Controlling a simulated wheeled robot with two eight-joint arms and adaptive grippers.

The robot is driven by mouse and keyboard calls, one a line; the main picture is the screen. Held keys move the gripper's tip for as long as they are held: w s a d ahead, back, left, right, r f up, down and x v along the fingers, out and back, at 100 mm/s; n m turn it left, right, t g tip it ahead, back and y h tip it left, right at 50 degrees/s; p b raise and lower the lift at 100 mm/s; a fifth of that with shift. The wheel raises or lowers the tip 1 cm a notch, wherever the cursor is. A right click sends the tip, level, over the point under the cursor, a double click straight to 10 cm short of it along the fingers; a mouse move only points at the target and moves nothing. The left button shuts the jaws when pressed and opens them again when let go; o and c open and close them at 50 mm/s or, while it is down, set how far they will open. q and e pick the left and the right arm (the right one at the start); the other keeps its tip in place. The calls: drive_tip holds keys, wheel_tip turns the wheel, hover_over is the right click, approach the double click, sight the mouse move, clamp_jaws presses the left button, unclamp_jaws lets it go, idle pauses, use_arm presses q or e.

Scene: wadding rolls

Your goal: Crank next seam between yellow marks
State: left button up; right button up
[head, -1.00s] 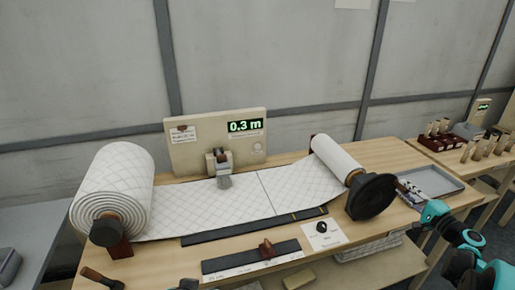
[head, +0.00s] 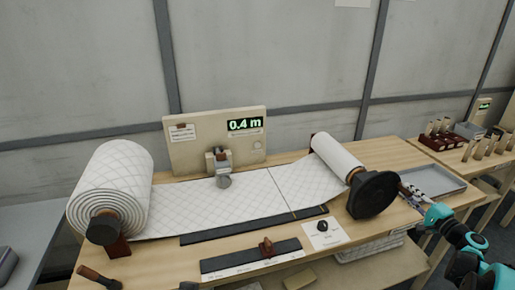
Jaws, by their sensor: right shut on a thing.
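White quilted wadding (head: 215,205) runs from a large roll (head: 110,185) at the left to a smaller take-up roll (head: 335,152) at the right. A dark seam (head: 280,190) crosses the sheet. Its near end is close to the left end of the yellow-marked part of the black front strip (head: 312,212). A black crank wheel (head: 373,194) sits at the near end of the take-up roll. My right gripper (head: 408,192) is beside the wheel, shut on what looks like the crank's handle, which is mostly hidden. My left gripper is out of view.
The display (head: 245,125) reads 0.4 m. A small device with a round wheel (head: 222,181) rests on the sheet. A black bar with a brown knob (head: 266,248) lies in front. A grey tray (head: 440,181) is behind my right gripper. A white card with a black knob (head: 323,231) is near the front.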

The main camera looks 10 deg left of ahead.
drive_tip(key=shift+f, duration=0.2)
drive_tip(key=shift+w+d+f+b, duration=0.1)
drive_tip(key=shift+d+f+b, duration=0.15)
drive_tip(key=shift+f+b, duration=0.5)
drive_tip(key=o, duration=1)
drive_tip(key=v, duration=1)
